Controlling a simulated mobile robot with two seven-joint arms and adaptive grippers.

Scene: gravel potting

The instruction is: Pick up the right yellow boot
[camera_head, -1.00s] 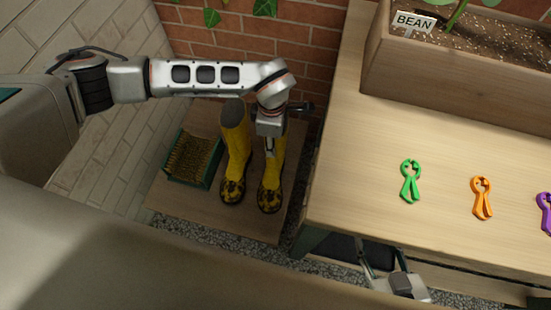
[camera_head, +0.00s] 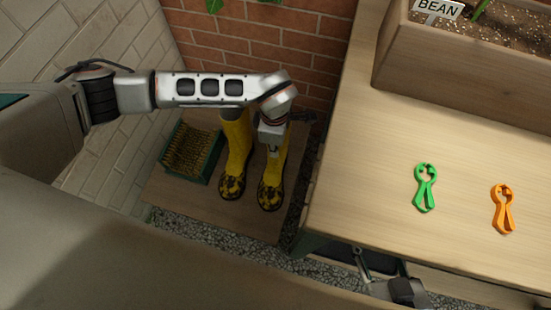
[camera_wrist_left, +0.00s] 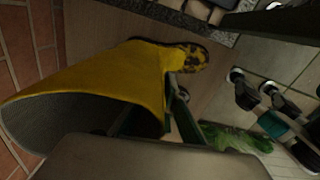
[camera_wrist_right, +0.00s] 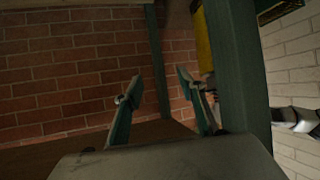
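The right yellow boot (camera_head: 271,180) stands upright on a wooden board, its toe dark-patterned. The left yellow boot (camera_head: 236,160) stands just left of it. My left gripper (camera_head: 272,150) is at the top of the right boot's shaft and hides part of it. In the left wrist view the boot (camera_wrist_left: 110,85) fills the middle, its open top facing the camera. My left gripper's fingers (camera_wrist_left: 163,95) are close together with the shaft wall between them, one finger partly hidden inside the opening. My right gripper (camera_wrist_right: 158,80) is open and empty, low by the table's front edge.
A green boot-brush tray (camera_head: 193,152) lies left of the boots. The wooden table (camera_head: 370,170) stands to the right, with a green clip (camera_head: 426,188), an orange clip (camera_head: 502,208) and a planter (camera_head: 450,80). A brick wall (camera_head: 260,45) is behind the boots.

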